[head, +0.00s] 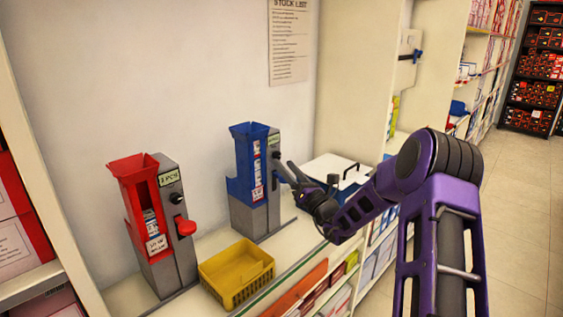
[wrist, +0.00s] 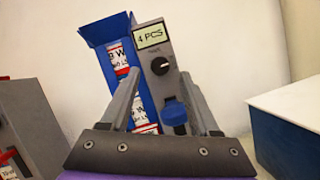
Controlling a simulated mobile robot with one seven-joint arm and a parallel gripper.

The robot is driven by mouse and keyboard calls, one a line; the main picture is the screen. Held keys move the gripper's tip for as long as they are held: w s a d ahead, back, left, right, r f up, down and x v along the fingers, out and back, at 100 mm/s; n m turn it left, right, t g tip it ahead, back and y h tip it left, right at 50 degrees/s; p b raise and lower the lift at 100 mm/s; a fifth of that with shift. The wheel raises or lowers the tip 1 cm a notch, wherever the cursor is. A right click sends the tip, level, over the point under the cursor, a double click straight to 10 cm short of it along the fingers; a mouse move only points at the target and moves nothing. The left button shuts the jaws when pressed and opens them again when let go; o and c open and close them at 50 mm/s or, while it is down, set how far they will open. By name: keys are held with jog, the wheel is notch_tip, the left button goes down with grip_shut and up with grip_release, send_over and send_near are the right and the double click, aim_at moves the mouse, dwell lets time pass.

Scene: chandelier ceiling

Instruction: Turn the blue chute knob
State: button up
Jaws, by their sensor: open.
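The blue chute dispenser (head: 252,165) stands on the shelf with a grey side column and a "4 PCS" label. In the wrist view its blue knob (wrist: 174,111) sits low on the grey column, under a small black dial (wrist: 160,67). My gripper (head: 284,168) reaches the dispenser's right side in the head view and hides the blue knob there. In the wrist view my gripper (wrist: 164,88) is open, with one finger left of the knob, across the blue chute, and one to its right. I cannot tell whether either finger touches anything.
A red chute dispenser (head: 155,220) with a red knob (head: 185,226) stands to the left. A yellow basket (head: 237,273) sits between them at the front of the shelf. A white-topped box (head: 336,170) stands right of the blue dispenser, close to my gripper.

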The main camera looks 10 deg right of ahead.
aim_at(276, 155)
jog(key=shift+x, duration=1.4)
jog(key=shift+c, duration=0.3)
grip_shut()
